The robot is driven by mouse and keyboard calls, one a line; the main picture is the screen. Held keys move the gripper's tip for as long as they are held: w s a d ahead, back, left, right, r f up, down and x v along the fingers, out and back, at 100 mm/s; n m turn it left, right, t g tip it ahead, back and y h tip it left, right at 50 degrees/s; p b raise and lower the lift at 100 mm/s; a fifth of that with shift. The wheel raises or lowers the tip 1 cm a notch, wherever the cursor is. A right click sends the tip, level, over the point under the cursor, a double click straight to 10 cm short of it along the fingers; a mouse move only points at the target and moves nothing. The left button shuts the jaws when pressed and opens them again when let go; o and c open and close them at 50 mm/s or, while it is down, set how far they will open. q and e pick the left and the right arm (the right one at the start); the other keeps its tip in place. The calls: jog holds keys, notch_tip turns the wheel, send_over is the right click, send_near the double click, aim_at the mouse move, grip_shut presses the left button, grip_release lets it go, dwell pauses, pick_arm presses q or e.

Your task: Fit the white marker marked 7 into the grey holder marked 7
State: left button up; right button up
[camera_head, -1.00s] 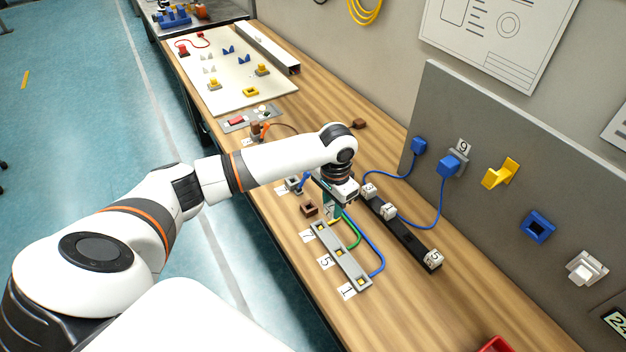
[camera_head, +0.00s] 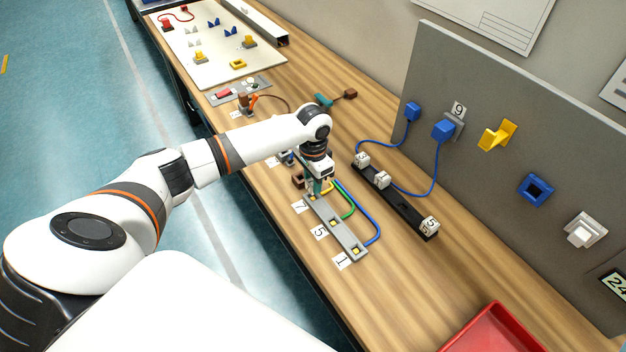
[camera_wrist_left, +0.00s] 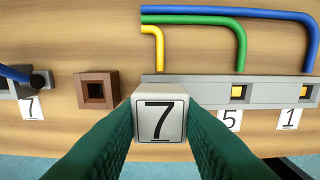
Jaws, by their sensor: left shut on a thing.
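My left gripper (camera_head: 316,190) is shut on the white marker marked 7 (camera_wrist_left: 160,117), a small block whose numbered face shows between the green fingers in the left wrist view. In the left wrist view the marker covers that end of the strip (camera_wrist_left: 205,92). I cannot tell whether it is in the opening or just above it. My right gripper is not in view.
Yellow, green and blue (camera_head: 365,215) tubes run behind the strip. A brown square socket (camera_wrist_left: 97,90) is just left of it. A black rail (camera_head: 405,207) with white markers lies farther back. A red tray (camera_head: 497,325) is at the front right. The upright grey panel (camera_head: 560,160) bounds the right side.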

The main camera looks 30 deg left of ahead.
pick_arm(q)
jog(key=shift+f, duration=0.5)
jog(key=shift+f, duration=0.15)
jog(key=shift+f, duration=0.35)
jog(key=shift+r, duration=0.1)
jog(key=shift+s+r+p, duration=0.1)
jog(key=shift+r+p, duration=0.05)
jog(key=shift+p, duration=0.45)
